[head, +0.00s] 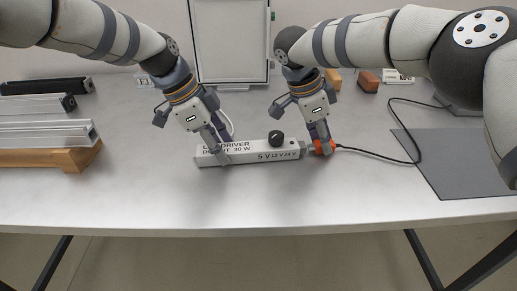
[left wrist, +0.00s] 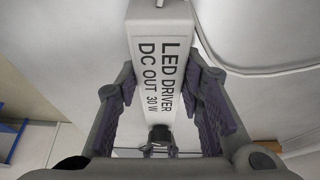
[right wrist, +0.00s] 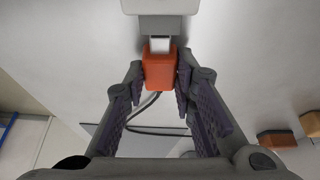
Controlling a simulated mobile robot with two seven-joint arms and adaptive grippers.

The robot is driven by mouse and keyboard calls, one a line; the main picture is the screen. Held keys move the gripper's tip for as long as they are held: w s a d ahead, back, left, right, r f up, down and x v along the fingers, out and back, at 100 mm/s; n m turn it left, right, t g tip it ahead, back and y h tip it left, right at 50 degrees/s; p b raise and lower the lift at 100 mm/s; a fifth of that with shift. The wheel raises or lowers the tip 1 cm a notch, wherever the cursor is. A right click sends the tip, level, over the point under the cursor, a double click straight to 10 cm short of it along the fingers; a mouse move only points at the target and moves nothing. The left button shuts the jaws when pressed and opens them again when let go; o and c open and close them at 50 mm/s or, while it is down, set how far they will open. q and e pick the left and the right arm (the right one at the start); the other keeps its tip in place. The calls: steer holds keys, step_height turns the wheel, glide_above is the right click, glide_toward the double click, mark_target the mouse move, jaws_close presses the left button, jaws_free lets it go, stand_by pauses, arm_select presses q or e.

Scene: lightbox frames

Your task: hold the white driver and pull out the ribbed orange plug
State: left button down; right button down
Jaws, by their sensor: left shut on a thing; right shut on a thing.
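The white driver (head: 262,153), lettered "LED DRIVER DC OUT 30 W", lies on the table with a black knob (head: 276,138) on it. My left gripper (head: 222,157) is shut across its left part; the left wrist view shows the driver (left wrist: 160,60) between the fingers. The orange plug (head: 328,147) is at the driver's right end. My right gripper (head: 319,146) is shut on it. In the right wrist view a short pale piece shows between the plug (right wrist: 159,70) and the grey socket (right wrist: 160,24). The plug's ribs cannot be made out.
A dark cable (head: 375,154) runs right from the plug onto a grey mat (head: 455,165). Metal profiles on a wooden block (head: 50,160) stand at left. A white-panelled frame (head: 231,45) stands behind. Small blocks (head: 368,81) lie at the back right. The table front is clear.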

steer(key=shift+w+d, duration=0.1)
steer(key=shift+d, duration=1.15)
steer(key=shift+r, duration=0.15)
steer(key=shift+r, duration=1.9)
arm_select(q)
steer(key=c, duration=1)
jaws_free()
steer(key=v, duration=1.2)
arm_select(e)
steer(key=shift+f, duration=0.15)
